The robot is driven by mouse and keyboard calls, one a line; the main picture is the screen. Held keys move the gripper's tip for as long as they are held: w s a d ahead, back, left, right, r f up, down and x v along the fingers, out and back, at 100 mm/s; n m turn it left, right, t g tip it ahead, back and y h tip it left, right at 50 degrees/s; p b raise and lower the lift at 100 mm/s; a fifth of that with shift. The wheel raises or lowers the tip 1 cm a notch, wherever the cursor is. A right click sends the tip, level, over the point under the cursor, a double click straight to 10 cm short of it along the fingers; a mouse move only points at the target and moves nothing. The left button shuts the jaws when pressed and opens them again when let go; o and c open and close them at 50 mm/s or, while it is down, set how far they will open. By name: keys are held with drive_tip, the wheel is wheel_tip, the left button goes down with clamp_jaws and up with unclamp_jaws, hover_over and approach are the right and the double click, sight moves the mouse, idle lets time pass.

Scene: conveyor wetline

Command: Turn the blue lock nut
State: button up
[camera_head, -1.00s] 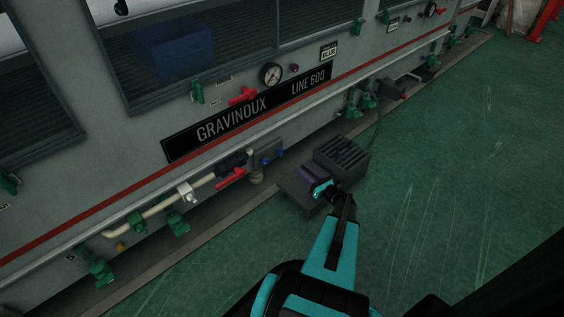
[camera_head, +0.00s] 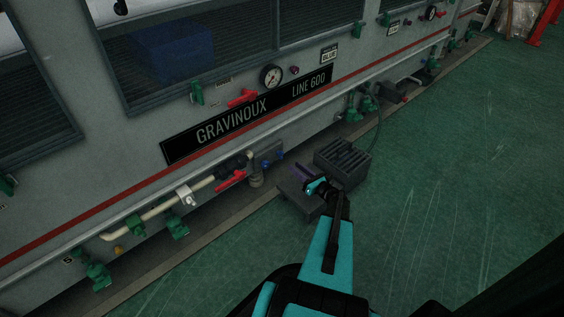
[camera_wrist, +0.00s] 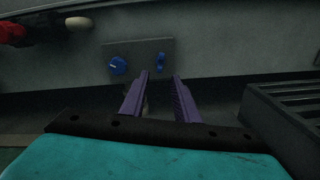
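Two blue parts sit on a grey plate (camera_wrist: 140,52) low on the machine's side in the wrist view. The left one (camera_wrist: 117,65) is round with a pale mark; the right one (camera_wrist: 161,62) is narrower and upright. I cannot tell for sure which is the lock nut. In the head view the blue parts (camera_head: 266,163) are small, left of my gripper (camera_head: 303,170). In the wrist view my gripper (camera_wrist: 161,76) has its two purple fingers apart with nothing between them. The fingertips point toward the right blue part, seemingly short of it.
A dark slotted box (camera_head: 342,160) stands on the floor right of my gripper; it also shows in the wrist view (camera_wrist: 290,105). A red-handled valve (camera_head: 230,179) on a pale pipe is left of the blue parts. Green floor (camera_head: 450,200) is clear on the right.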

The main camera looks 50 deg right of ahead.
sight(280, 154)
drive_tip(key=w+b, duration=0.2)
drive_tip(key=w, duration=0.7)
drive_tip(key=shift+d, duration=0.3)
drive_tip(key=shift+c, duration=0.3)
